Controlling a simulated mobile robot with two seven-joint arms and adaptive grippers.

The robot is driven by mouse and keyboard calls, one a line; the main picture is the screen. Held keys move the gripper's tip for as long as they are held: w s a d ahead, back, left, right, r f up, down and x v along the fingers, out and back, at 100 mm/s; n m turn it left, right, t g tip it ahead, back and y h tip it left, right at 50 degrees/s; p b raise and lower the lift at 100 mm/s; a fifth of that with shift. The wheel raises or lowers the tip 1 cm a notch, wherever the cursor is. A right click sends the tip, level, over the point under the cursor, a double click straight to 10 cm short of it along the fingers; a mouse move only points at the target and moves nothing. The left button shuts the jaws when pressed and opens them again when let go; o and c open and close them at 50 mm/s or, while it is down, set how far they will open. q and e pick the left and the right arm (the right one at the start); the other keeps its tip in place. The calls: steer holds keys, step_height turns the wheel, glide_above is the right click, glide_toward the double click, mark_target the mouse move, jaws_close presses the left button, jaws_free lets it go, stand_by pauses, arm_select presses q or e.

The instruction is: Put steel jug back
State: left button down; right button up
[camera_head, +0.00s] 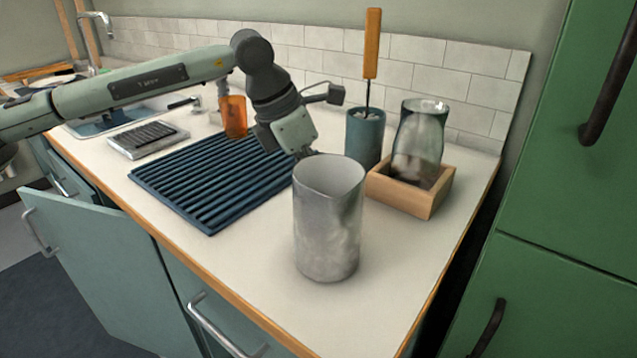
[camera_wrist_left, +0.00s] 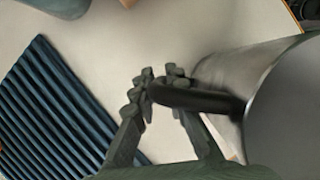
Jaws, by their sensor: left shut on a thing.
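The steel jug (camera_head: 327,228) stands upright at the front right of the white counter, its open top facing up. My left gripper (camera_head: 306,155) is behind the jug, and its fingers are mostly hidden by the jug in the head view. In the left wrist view, my left gripper (camera_wrist_left: 163,92) is shut on the black handle (camera_wrist_left: 200,100) of the jug, whose steel side (camera_wrist_left: 285,105) fills the right of the picture. Whether the jug's base touches the counter is hard to tell. My right gripper is not in view.
A blue ribbed mat (camera_head: 205,185) lies left of the jug. Behind it stand a teal pot (camera_head: 365,140) holding a wooden-handled tool and a wooden tray (camera_head: 412,198) with a glass vessel (camera_head: 418,140). An orange cup (camera_head: 234,118) is behind the mat. The counter's front corner is clear.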

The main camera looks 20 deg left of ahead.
arm_select(q)
steer(key=c, duration=1.5)
jaws_free()
steer(key=shift+c, duration=0.2)
steer(key=shift+r, duration=0.25)
steer(key=v, duration=1.1)
steer(key=shift+a+r, duration=0.2)
steer(key=shift+r, duration=0.1)
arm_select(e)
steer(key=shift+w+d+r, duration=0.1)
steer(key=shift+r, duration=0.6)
arm_select(q)
steer(key=shift+s, duration=0.15)
